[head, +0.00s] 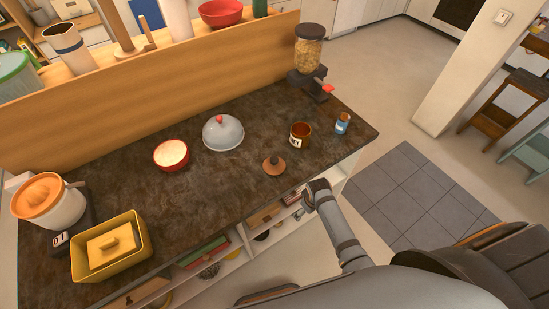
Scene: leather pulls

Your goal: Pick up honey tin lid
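A brown tin (300,136) with a white label, only partly legible, stands on the right part of the dark counter. A small brown lid with a knob (274,167) lies on the counter in front of it and to its left, apart from the tin. The tin looks open at the top. My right gripper (315,191) is at the counter's front edge, to the right of the lid and nearer to me, not touching it. Its fingers are too small and dark to tell open from shut. My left gripper is not in view.
A grey dome with a red knob (223,133), a red bowl (171,154) and a blue tin (342,123) stand nearby. A cereal dispenser (308,65) stands at the back right. A yellow dish (110,246) and an orange-topped pot (48,201) are at left. Counter around the lid is clear.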

